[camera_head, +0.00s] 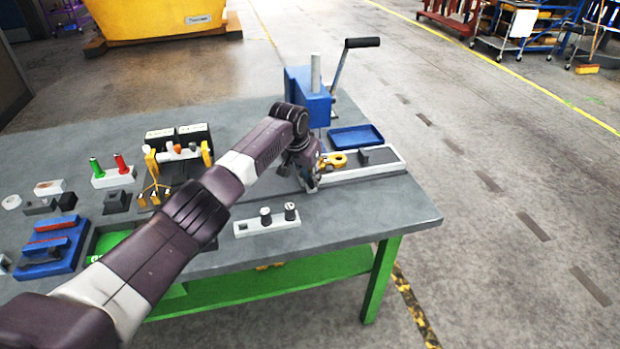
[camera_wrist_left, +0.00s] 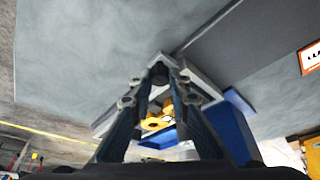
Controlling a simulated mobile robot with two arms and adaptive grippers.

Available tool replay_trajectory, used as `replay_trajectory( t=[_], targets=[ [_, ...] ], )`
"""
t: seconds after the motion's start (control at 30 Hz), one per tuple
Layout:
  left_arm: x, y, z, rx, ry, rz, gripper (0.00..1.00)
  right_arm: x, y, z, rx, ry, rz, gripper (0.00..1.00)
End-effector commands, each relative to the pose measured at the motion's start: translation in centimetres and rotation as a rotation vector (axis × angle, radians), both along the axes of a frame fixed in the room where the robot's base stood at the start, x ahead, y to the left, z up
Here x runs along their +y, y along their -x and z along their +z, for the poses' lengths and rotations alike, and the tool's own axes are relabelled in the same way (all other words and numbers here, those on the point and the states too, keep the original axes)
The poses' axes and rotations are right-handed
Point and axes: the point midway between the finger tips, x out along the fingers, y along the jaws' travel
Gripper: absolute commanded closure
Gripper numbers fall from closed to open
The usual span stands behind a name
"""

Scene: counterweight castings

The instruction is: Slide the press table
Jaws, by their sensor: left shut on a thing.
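The blue press (camera_head: 308,100) stands at the back of the grey workbench, with its lever raised to the right. The pale-framed press table (camera_head: 375,172) lies low in front of it, bearing a yellow part (camera_head: 334,160) and a small dark block. My left gripper (camera_head: 312,184) is at the press table's left end, low over the bench. In the left wrist view its fingers close on a small dark knob (camera_wrist_left: 159,73) at the near edge of the press table (camera_wrist_left: 188,72). The yellow part (camera_wrist_left: 155,122) shows between the fingers. My arm hides some of the press's base.
A blue tray (camera_head: 356,137) lies behind the press table. A white holder (camera_head: 266,227) with two dark knobbed pieces stands nearer the bench front. Fixtures, a white rack (camera_head: 113,178) and blue blocks (camera_head: 52,250) crowd the left. The bench's front right corner is clear.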

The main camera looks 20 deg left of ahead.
Motion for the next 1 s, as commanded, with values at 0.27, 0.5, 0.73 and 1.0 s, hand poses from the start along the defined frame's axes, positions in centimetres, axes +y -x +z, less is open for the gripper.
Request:
replay_trajectory(
  t=[0.27,0.5,0.73,1.0],
  targets=[
    [-0.4,-0.2,0.3,-0.008,0.007,-0.003,0.7,1.3,0.0,0.0,-0.001,-0.015,-0.005,0.58],
    [-0.3,-0.1,0.2,-0.005,0.005,-0.002,0.66,0.9,-0.4,0.0,-0.005,-0.011,-0.003,0.58],
    [-0.2,0.1,0.8,-0.006,0.005,-0.002,0.66,0.2,-0.6,0.0,-0.009,-0.003,0.0,0.58],
    [0.1,1.4,4.4,-0.009,0.005,-0.003,0.66,0.4,-0.5,0.0,-0.007,-0.005,-0.001,0.58]
  ],
)
